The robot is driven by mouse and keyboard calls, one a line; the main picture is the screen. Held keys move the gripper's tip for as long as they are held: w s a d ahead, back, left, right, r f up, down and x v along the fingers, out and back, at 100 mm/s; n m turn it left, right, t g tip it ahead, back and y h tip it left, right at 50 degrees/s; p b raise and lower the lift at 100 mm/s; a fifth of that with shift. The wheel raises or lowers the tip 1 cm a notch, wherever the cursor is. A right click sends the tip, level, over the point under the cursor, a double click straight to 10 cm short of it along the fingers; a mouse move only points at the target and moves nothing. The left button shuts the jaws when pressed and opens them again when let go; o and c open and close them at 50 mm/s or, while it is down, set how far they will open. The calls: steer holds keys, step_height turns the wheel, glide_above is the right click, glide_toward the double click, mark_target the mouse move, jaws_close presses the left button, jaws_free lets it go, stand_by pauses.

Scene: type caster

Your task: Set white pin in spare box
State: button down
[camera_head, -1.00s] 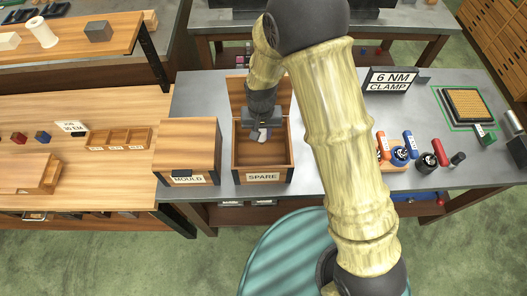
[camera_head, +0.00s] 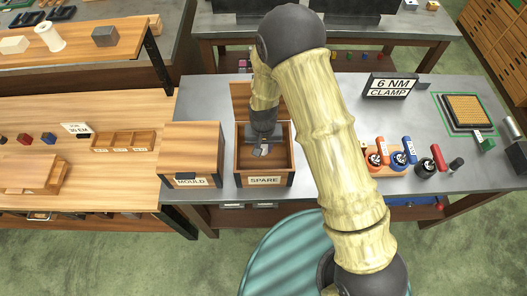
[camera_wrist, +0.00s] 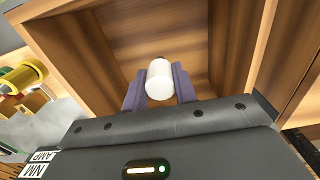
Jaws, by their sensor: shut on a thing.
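The spare box (camera_head: 264,181) is an open wooden box with a SPARE label on its front and its lid raised at the back. My gripper (camera_head: 261,150) is inside the box opening, pointing down. In the wrist view my gripper (camera_wrist: 160,88) is shut on the white pin (camera_wrist: 160,78), a short white cylinder held between two dark fingers. The wooden walls and floor of the box surround the pin in that view. The pin is barely visible in the head view. I cannot tell whether it touches the box floor.
A closed wooden box labelled MOULD (camera_head: 191,150) stands just left of the spare box. A 6 NM CLAMP sign (camera_head: 391,86) stands behind to the right. Red and blue tools on a wooden rack (camera_head: 390,160) sit right of my arm. A divided tray (camera_head: 124,140) lies left.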

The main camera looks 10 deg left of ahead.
mark_target(264, 154)
steer(key=shift+f, duration=0.1)
steer(key=shift+f+p, duration=0.75)
steer(key=shift+f, duration=1.25)
steer(key=shift+d, duration=0.1)
steer(key=shift+f, duration=0.15)
steer(key=c, duration=1.1)
jaws_free()
step_height(264, 154, up, 12)
steer(key=b, duration=0.4)
steer(key=shift+r, duration=0.2)
